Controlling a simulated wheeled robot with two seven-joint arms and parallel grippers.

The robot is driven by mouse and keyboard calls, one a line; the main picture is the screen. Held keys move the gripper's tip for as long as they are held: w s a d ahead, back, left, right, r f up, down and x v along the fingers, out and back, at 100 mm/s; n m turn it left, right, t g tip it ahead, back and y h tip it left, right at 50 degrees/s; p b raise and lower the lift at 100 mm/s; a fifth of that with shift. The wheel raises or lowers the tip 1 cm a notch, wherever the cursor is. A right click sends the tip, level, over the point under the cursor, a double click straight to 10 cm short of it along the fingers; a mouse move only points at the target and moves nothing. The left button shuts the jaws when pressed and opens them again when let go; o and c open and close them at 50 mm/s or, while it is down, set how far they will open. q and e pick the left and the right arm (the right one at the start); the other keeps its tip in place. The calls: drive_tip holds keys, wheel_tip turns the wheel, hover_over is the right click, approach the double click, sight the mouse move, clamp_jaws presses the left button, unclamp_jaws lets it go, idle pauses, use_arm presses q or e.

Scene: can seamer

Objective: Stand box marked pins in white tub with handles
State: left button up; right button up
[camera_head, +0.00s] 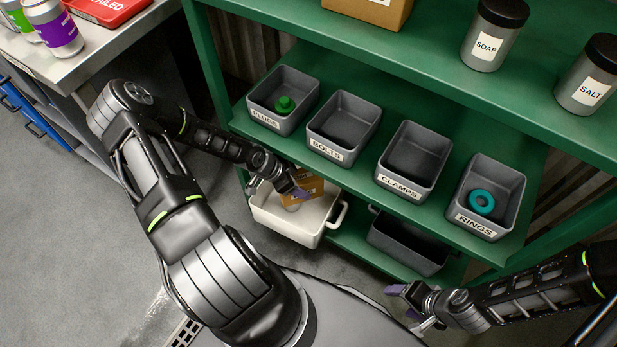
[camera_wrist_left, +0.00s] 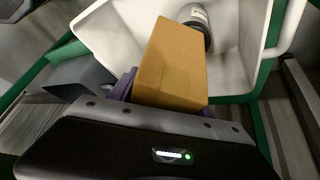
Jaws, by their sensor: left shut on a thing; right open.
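My left gripper (camera_head: 300,190) is shut on a brown cardboard box (camera_head: 314,187), at the white tub with handles (camera_head: 285,228) on the lower shelf. In the left wrist view the box (camera_wrist_left: 172,65) is in front of the tub's white inside (camera_wrist_left: 125,40); I cannot tell whether it touches the tub floor. No marking on the box is readable. A grey canister with a white label (camera_wrist_left: 199,14) is in the tub, partly hidden behind the box. My right gripper (camera_head: 408,306) is open and empty, at the lower right, away from the tub.
A dark grey tub (camera_head: 405,249) stands right of the white one. Above are bins marked plugs (camera_head: 265,117), bolts (camera_head: 322,149), clamps (camera_head: 397,185) and rings (camera_head: 475,222). The green middle shelf (camera_head: 520,150) overhangs the tubs.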

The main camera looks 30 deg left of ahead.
use_arm(q)
drive_tip(key=shift+f, duration=0.1)
drive_tip(key=shift+f+b, duration=0.5)
drive_tip(key=shift+f, duration=0.05)
drive_tip(key=o, duration=1.7)
drive_tip(key=shift+r, duration=0.1)
